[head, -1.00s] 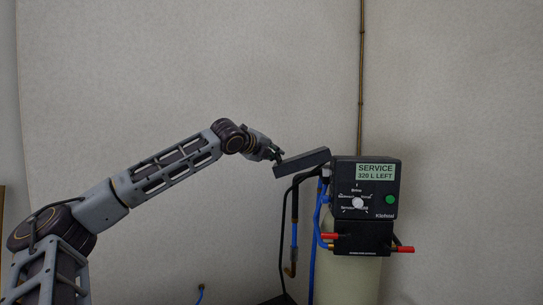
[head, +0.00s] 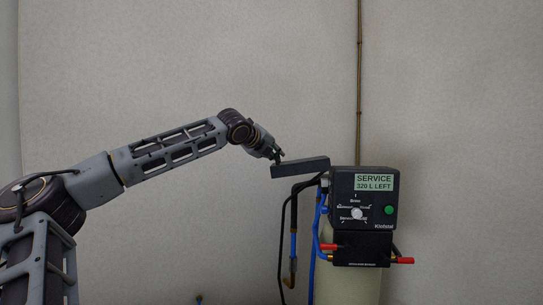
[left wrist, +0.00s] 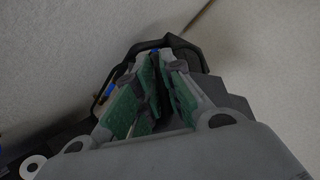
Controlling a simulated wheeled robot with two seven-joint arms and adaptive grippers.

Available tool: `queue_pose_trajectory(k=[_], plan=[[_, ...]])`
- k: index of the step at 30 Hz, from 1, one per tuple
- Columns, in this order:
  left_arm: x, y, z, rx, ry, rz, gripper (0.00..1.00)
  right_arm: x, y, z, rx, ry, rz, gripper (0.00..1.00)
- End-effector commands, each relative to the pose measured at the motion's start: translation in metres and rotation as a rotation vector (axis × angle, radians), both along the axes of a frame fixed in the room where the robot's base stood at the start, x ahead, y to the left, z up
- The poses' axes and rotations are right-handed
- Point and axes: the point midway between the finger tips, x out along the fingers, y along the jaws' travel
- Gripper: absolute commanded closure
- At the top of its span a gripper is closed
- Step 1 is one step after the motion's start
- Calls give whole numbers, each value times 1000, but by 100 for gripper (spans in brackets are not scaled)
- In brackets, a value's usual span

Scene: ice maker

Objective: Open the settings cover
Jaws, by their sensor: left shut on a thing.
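The settings cover (head: 300,167) is a dark grey panel. It stands swung out to the left from the upper left of the black control box (head: 345,228), leaving the box's front exposed. My left gripper (head: 277,156) is shut on the cover's free left end. In the left wrist view, the green finger pads (left wrist: 155,100) close around the dark cover, and the fingers hide much of it. The exposed front shows a "SERVICE 320 L LEFT" display (head: 374,182), a white dial (head: 357,213) and a green button (head: 389,210). My right gripper is not in view.
The control box sits on a pale tank (head: 346,287). Black and blue hoses (head: 316,245) run down its left side. Red-handled valves (head: 405,261) stick out at its lower sides. A thin pipe (head: 359,80) runs up the wall behind.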

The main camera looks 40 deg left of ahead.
Motion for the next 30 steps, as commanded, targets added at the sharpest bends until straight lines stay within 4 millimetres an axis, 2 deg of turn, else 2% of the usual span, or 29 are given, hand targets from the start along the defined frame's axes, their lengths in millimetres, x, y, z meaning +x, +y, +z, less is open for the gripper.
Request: queue_pose_trajectory(k=[1,14,15,17,30], plan=[[1,-5,-2,0,5,-9,100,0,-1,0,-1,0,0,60],[1,-6,-2,0,8,-9,100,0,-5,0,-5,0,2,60],[1,-6,-2,0,7,-10,86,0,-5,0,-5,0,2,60],[1,-5,-2,0,8,-9,81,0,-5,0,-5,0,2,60],[1,-5,-1,1,4,-8,81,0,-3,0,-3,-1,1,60]])
